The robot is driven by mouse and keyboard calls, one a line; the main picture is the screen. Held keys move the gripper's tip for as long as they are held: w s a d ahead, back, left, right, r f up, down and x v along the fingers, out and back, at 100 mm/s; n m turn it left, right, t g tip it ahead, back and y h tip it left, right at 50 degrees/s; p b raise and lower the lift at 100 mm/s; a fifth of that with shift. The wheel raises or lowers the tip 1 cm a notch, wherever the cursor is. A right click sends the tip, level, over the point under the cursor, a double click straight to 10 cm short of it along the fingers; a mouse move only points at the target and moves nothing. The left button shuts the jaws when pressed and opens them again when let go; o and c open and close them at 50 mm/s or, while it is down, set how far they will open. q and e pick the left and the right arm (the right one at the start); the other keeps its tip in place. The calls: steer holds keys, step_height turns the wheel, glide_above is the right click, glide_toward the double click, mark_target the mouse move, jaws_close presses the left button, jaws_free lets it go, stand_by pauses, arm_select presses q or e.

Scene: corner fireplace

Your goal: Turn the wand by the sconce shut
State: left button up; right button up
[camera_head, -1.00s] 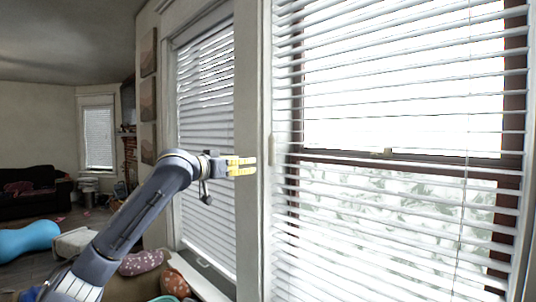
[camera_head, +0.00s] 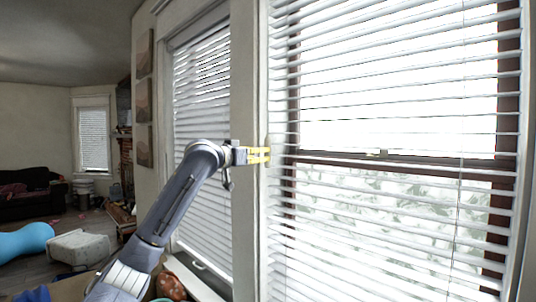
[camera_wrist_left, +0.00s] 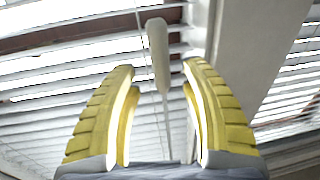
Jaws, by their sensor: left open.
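The wand (camera_wrist_left: 158,55) is a pale, slim handle with a thin rod, hanging in front of the blind's slats in the left wrist view. My left gripper (camera_head: 267,156) is open, its yellow fingers pointing at the near edge of the large blind (camera_head: 390,120). In the left wrist view the wand lies in line with the gap between the open fingers (camera_wrist_left: 157,70). No grip on it shows, and I cannot tell how far ahead it is. In the head view I cannot make out the wand clearly at the fingertips. No sconce shows. My right gripper is not in view.
A white window post (camera_head: 246,220) stands beside my gripper, with a second blind (camera_head: 200,100) to its left. A black sofa (camera_head: 35,195), a blue rounded object (camera_head: 25,240) and a white item (camera_head: 80,247) are at the far left. The slats are close to the fingers.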

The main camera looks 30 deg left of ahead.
mark_target(268, 153)
arm_select(q)
steer(key=shift+w+d, duration=0.15)
steer(key=shift+w, duration=1.35)
steer(key=shift+w+d, duration=0.15)
steer(key=shift+w, duration=1.3)
jaws_close()
